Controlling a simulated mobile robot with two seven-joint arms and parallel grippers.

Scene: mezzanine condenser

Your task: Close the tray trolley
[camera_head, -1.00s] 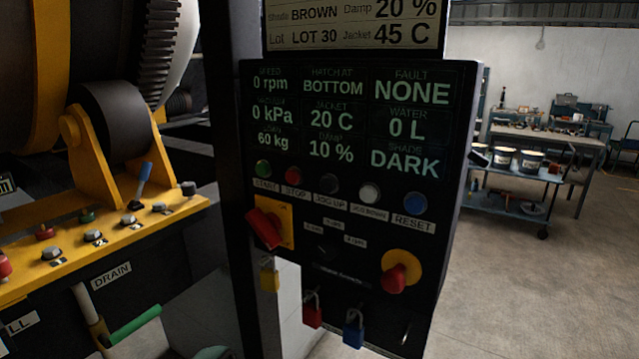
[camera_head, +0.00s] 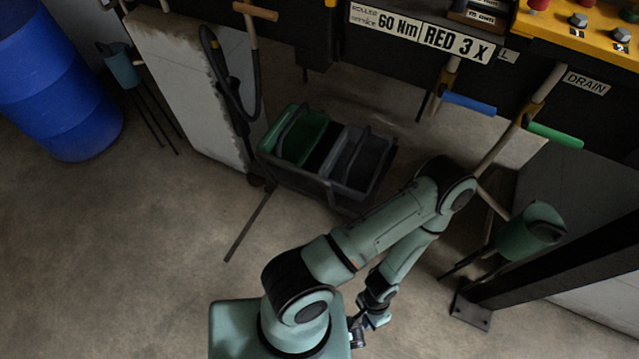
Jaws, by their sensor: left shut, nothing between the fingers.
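No thing that I can surely call the tray trolley is in view. A small dark wheeled cart (camera_head: 327,187) with a green bin (camera_head: 300,137) and a grey bin (camera_head: 357,160) stands on the floor at upper centre; I cannot tell if it is the trolley meant. My left arm comes up from the bottom and bends back down. My left gripper (camera_head: 362,327) is small and partly hidden at the lower centre, shut and empty, well apart from the cart. My right gripper is out of view.
A blue drum (camera_head: 60,85) stands at upper left beside a pale wall panel (camera_head: 190,75). A machine with yellow controls (camera_head: 580,35) and blue and green handles fills the upper right. A dark post (camera_head: 560,265) slants at right. Floor at left is open.

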